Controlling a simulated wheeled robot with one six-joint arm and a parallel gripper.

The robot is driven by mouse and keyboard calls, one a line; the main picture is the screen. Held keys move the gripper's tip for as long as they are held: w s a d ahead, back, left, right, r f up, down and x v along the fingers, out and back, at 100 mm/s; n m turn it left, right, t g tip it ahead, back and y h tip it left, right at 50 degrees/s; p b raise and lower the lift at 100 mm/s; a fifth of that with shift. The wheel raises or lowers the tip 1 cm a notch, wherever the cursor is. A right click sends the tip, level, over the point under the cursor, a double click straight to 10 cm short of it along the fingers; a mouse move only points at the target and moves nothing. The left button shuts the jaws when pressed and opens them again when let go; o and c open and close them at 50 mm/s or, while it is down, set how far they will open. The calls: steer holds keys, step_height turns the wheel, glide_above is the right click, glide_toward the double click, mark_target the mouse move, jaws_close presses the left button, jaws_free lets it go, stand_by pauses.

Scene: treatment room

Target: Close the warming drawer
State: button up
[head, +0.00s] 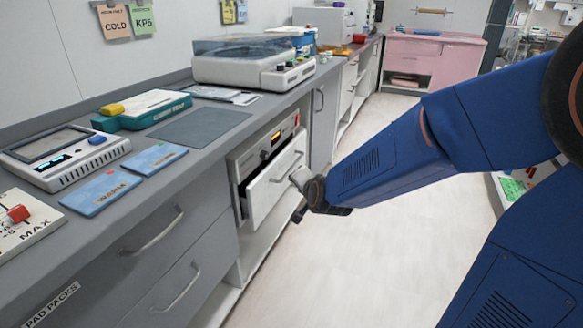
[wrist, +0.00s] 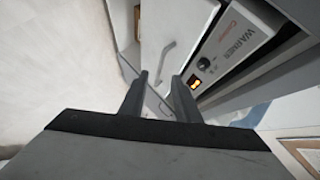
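The warming drawer (head: 273,188) is a white-fronted drawer under the grey counter, pulled part way out, with a dark gap at its left side. Its control panel (head: 279,139) with a lit orange display sits just above it. In the wrist view the drawer front (wrist: 178,32) with its bar handle and the panel marked WARMER (wrist: 222,50) show ahead of my gripper. My gripper (wrist: 160,82) has its two dark fingers apart with nothing between them. In the head view my gripper (head: 298,214) is in front of the drawer's right part; whether it touches cannot be told.
Grey closed drawers (head: 160,245) with bar handles stand left of the warmer. The counter above holds a dark mat (head: 200,125), blue packs (head: 152,159) and several devices. A pink cabinet (head: 433,62) stands at the back. The pale floor (head: 340,255) is clear.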

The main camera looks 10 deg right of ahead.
mark_target(293, 165)
steer(key=w+f+m+t+h, duration=0.4)
steer(key=w+f+m+h, duration=0.1)
steer(key=w+f+m, duration=0.2)
steer(key=shift+a+m, duration=0.35)
steer(key=shift+m, duration=0.05)
steer(key=x, duration=1.7)
steer(key=shift+w+d+r, duration=0.1)
steer(key=shift+w+r, duration=0.15)
steer(key=shift+c, duration=0.2)
jaws_close()
